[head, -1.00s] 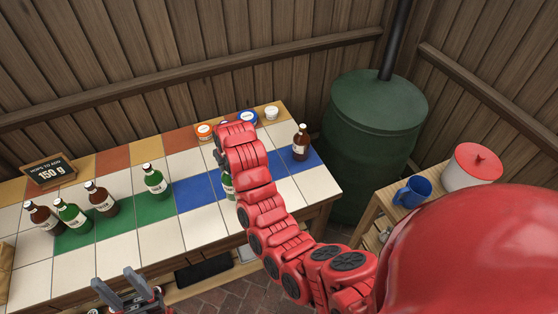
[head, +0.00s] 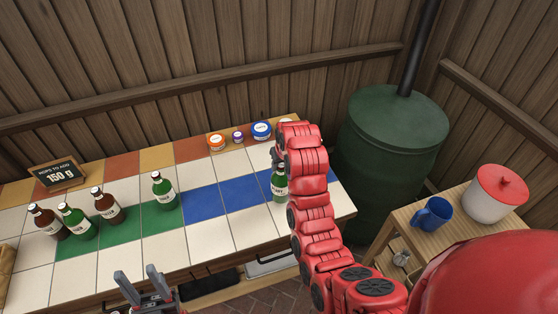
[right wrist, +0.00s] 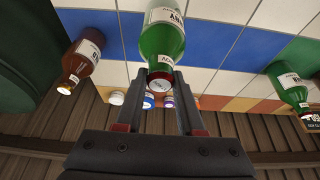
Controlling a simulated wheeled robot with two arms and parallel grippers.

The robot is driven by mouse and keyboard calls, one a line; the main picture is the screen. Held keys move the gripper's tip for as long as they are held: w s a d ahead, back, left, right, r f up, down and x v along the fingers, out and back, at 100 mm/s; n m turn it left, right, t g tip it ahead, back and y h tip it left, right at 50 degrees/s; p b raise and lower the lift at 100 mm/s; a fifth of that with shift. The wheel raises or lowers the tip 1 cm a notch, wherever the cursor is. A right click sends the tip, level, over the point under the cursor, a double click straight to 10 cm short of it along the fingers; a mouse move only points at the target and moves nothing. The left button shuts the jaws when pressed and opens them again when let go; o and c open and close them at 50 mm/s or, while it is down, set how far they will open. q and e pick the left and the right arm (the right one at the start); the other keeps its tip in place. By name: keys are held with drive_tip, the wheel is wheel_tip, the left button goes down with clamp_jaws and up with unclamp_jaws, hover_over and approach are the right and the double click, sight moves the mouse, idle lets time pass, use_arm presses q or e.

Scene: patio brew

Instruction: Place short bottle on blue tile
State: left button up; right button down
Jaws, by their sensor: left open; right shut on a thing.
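My right gripper (right wrist: 158,82) is shut on a green bottle with a white label (right wrist: 163,32), gripping it at the neck and cap. In the head view this green bottle (head: 279,184) shows beside my right arm, over the right part of the counter; its base is partly hidden, so I cannot tell whether it touches the tiles. Blue tiles (head: 206,202) form a strip along the counter, partly covered by the arm. A brown bottle (right wrist: 84,58) stands to the left in the right wrist view. My left gripper (head: 137,274) is open and empty at the counter's front.
Another green bottle (head: 163,190) stands at the green tiles (head: 118,226); brown and green bottles (head: 77,222) stand further left. Small tubs (head: 216,141) line the back edge. A green barrel (head: 395,140) and a side table with a blue mug (head: 432,214) are at right.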

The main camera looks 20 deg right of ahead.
drive_tip(key=w+d+f+p, duration=0.2)
drive_tip(key=w+f+p, duration=0.2)
drive_tip(key=w, duration=0.5)
drive_tip(key=shift+w+d+p, duration=0.15)
drive_tip(key=shift+w+p, duration=0.15)
drive_tip(key=shift+p, duration=0.45)
drive_tip(key=c, duration=0.5)
unclamp_jaws()
